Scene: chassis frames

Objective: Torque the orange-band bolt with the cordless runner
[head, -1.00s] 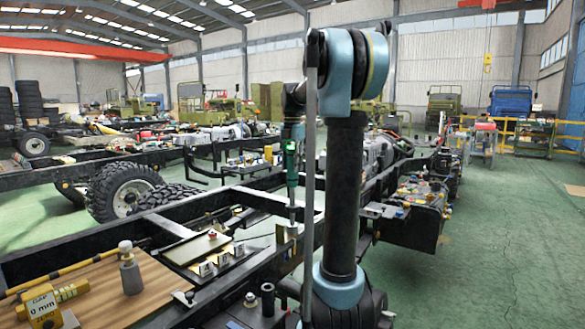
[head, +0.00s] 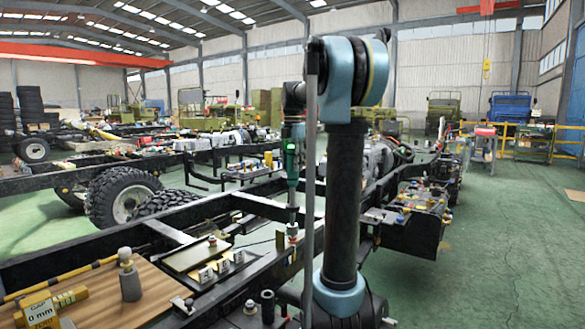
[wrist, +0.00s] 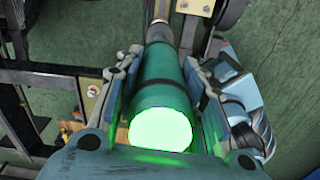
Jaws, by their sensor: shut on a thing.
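My gripper (wrist: 160,64) is shut on the green cordless runner (wrist: 163,82), with a finger pad on each side of its body. A bright green light glows at the runner's near end in the wrist view. In the head view the runner (head: 291,165) hangs upright beside my arm, its thin shank pointing down to the dark chassis rail. A small orange spot (head: 292,229), probably the orange-band bolt, shows at the shank's lower end. I cannot tell whether the socket is seated on it. My arm hides part of the rail to the right.
A tan tray (head: 196,253) and several small numbered tags (head: 223,266) lie left of the runner. A wooden board (head: 110,290) with a yellow gauge (head: 42,311) reading 0 mm is at lower left. Dark cylinders (head: 267,305) stand at the front.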

